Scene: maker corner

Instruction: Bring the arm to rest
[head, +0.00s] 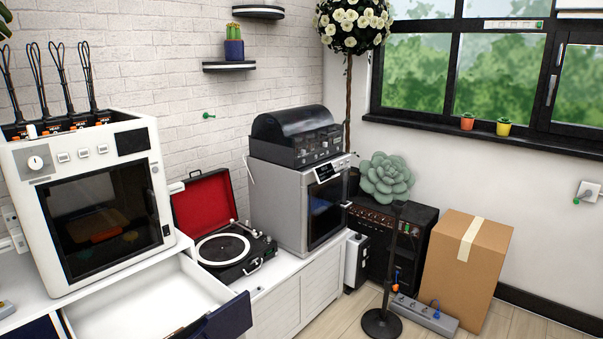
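Neither of my arms nor either gripper shows in the head view. Whether they are open or shut is hidden. A white drawer (140,303) stands pulled out at the bottom left, with a dark blue front (222,320). The visible part of its inside looks empty.
A white 3D printer (150,190) stands on the white cabinet (312,300) above the drawer. Right of it are an open red-lined record player (225,248) and a grey machine (280,205). A cardboard box (465,275), a black amplifier (425,225) and a round-based stand (381,322) occupy the floor.

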